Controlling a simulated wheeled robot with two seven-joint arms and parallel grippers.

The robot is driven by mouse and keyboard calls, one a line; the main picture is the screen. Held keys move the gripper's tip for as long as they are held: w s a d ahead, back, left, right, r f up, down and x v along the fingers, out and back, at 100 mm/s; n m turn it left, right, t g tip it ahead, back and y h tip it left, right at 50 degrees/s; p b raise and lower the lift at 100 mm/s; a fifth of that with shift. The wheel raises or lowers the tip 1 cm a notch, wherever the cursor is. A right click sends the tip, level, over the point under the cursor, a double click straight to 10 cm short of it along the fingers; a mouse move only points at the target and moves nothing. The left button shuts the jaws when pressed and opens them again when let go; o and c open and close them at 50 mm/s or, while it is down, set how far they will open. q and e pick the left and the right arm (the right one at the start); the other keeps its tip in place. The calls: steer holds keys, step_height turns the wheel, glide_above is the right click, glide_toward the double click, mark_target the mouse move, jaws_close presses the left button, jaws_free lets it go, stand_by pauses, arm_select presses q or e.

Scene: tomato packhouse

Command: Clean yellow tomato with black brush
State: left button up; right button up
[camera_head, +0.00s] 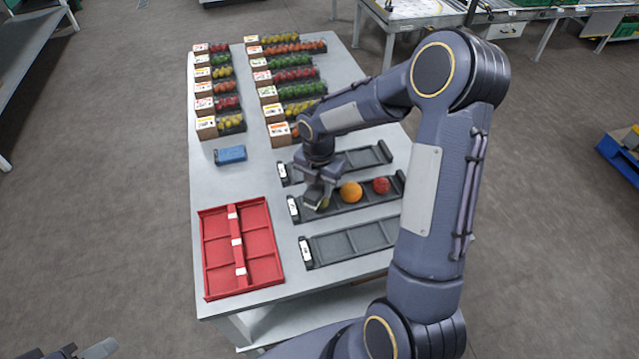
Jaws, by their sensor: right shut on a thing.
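My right gripper (319,199) points down over the left compartment of the middle dark tray (307,215). It is shut at a greenish tomato (324,204), which is mostly hidden by the fingers. An orange-yellow tomato (351,192) sits in the middle compartment, just right of the gripper and apart from it. A red tomato (381,185) sits in the right compartment. I cannot make out a black brush. My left gripper (82,350) shows only in part at the bottom left corner, away from the table, and its jaws are unclear.
Empty dark trays lie behind (362,159) and in front (350,243). A red divided crate (203,254) and a blue block (230,154) are on the left. Rows of packed tomato punnets (230,124) fill the table's back. My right arm hides the table's right side.

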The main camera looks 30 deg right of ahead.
steer(key=shift+f+b, duration=0.3)
steer(key=shift+f, duration=0.1)
stand_by(0.6)
steer(key=shift+d, duration=0.1)
steer(key=shift+w+d+p, duration=0.4)
steer(key=shift+w+d, duration=0.2)
steer(key=shift+d, duration=0.25)
steer(key=shift+s+a+b, duration=0.25)
steer(key=shift+s+a, duration=0.35)
steer(key=shift+a, duration=0.35)
steer(key=shift+s+a+b, duration=0.2)
steer(key=shift+s+a, duration=0.35)
steer(key=shift+a, duration=0.4)
steer(key=shift+d, duration=0.1)
steer(key=shift+w+d+p, duration=0.4)
steer(key=shift+w+d, duration=0.15)
steer(key=shift+d, duration=0.35)
steer(key=shift+w+d+p, duration=0.35)
steer(key=shift+w+d, duration=0.2)
steer(key=shift+d, duration=0.35)
steer(key=shift+s+a+b, duration=0.15)
steer(key=shift+s+a, duration=0.2)
steer(key=shift+a, duration=0.3)
steer(key=shift+s+a+b, duration=0.15)
steer(key=shift+s+a, duration=0.25)
steer(key=shift+a, duration=0.2)
steer(key=shift+s+a+b, duration=0.15)
steer(key=shift+s+a, duration=0.2)
steer(key=shift+a, duration=0.3)
